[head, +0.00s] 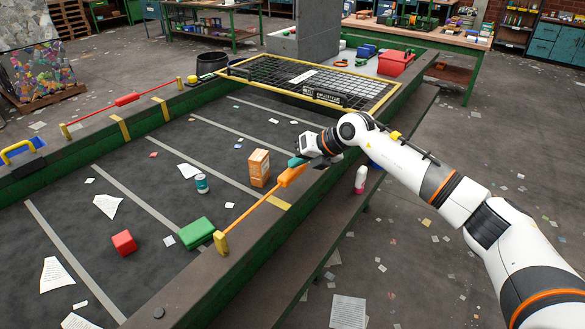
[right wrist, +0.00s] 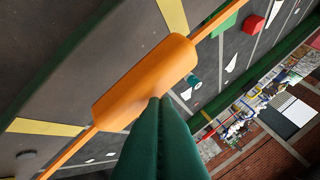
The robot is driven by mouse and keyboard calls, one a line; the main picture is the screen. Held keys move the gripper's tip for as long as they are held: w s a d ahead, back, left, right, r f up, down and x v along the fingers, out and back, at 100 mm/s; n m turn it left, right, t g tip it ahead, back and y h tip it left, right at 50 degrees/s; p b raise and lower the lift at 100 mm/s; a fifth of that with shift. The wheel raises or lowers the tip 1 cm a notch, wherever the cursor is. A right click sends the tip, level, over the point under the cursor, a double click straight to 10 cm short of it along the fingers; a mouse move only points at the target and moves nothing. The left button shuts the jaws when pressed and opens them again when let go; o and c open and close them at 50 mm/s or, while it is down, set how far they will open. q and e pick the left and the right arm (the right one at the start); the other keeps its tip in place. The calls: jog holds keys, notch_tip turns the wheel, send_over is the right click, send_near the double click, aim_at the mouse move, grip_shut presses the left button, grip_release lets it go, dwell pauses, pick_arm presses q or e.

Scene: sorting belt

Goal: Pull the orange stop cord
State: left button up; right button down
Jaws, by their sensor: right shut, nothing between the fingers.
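The orange stop cord (head: 252,209) runs along the near right rail of the belt, from a yellow post (head: 220,242) toward my right gripper. Its thick orange handle (head: 292,175) is right at the fingertips of my right gripper (head: 297,162). In the right wrist view the orange handle (right wrist: 145,80) lies just beyond the green fingertips (right wrist: 160,100). The fingers are shut together with nothing between them, and their tips overlap the handle's edge. I cannot tell whether they touch it. My left gripper is not in view.
A red cord (head: 127,99) runs along the far left rail. On the belt lie a red cube (head: 124,243), a green block (head: 196,233), a can (head: 201,184), an orange box (head: 259,168) and papers. A yellow-framed mesh guard (head: 300,78) covers the belt's far end.

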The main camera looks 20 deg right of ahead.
aim_at(297, 170)
jog(key=shift+f+b, duration=0.7)
jog(key=shift+f, duration=0.6)
dwell(0.7)
jog(key=shift+r, duration=0.1)
jog(key=shift+r+p, duration=1.4)
jog(key=shift+r, duration=0.65)
jog(key=shift+r, duration=0.1)
jog(key=shift+r+p, duration=1.7)
jog(key=shift+r, duration=0.75)
